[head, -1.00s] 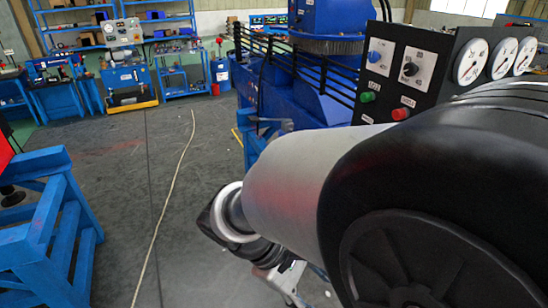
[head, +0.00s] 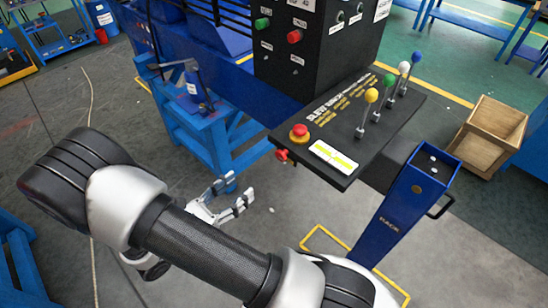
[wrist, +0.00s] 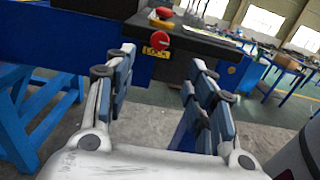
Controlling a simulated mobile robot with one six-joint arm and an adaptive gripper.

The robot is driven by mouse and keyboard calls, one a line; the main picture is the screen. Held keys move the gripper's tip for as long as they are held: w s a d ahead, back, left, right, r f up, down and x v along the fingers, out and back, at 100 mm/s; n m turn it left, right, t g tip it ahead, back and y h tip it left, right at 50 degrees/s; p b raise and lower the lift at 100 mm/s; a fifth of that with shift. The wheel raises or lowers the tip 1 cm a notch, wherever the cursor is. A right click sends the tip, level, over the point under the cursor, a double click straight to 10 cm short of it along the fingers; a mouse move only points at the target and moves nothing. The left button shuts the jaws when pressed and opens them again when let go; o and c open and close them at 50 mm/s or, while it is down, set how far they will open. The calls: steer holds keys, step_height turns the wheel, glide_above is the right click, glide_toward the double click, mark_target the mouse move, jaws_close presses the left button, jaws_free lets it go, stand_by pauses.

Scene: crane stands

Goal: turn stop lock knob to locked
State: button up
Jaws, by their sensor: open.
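The stop lock knob (head: 282,155) is a small red knob on the edge of the black control panel (head: 330,170), below the red mushroom stop button (head: 299,132). In the wrist view the red knob (wrist: 160,41) sits above a yellow LOCK label (wrist: 155,53), ahead of my fingers and roughly between them. How far the knob is turned cannot be told. My gripper (head: 240,190) is open and empty, left of and below the knob in the head view, apart from it. The wrist view shows both fingers (wrist: 160,72) spread.
Levers with coloured balls (head: 371,96) stand on the panel. A blue stand with a vise (head: 205,130) is behind my gripper. A blue RACK post (head: 410,205) and a wooden crate (head: 492,137) are to the right. The floor below the panel is mostly clear.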

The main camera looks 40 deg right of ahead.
mark_target(279, 156)
steer(key=d, duration=0.9)
steer(key=w+d, duration=0.1)
steer(key=d, duration=0.4)
steer(key=shift+w+d, duration=0.1)
steer(key=shift+d, duration=0.2)
steer(key=shift+c, duration=0.5)
steer(key=c, duration=0.9)
